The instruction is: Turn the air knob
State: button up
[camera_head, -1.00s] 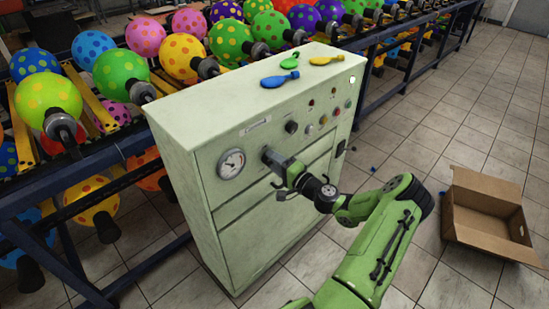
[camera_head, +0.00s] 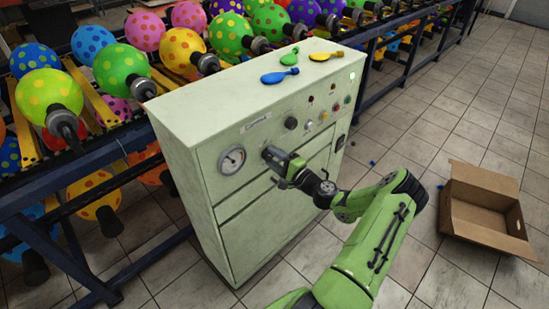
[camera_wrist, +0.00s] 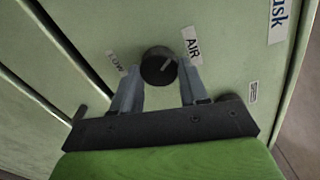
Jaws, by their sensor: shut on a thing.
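The air knob (camera_wrist: 158,65) is a round black dial on the pale green cabinet front (camera_head: 262,215). In the head view my gripper (camera_head: 272,157) is at the cabinet front, just right of the round gauge (camera_head: 231,160). It hides the knob in that view.
Blue (camera_head: 280,76), green (camera_head: 290,57) and yellow (camera_head: 326,55) deflated balloons lie on the cabinet top. A rack of dotted balloons (camera_head: 123,68) runs behind. An open cardboard box (camera_head: 487,210) stands on the floor at right.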

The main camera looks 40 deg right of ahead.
jog(key=o, duration=1)
jog(key=shift+o, duration=0.2)
jog(key=shift+s, duration=0.1)
jog(key=s+p, duration=0.1)
jog(key=s, duration=1.4)
jog(key=shift+s+d, duration=0.25)
jog(key=shift+s, duration=0.05)
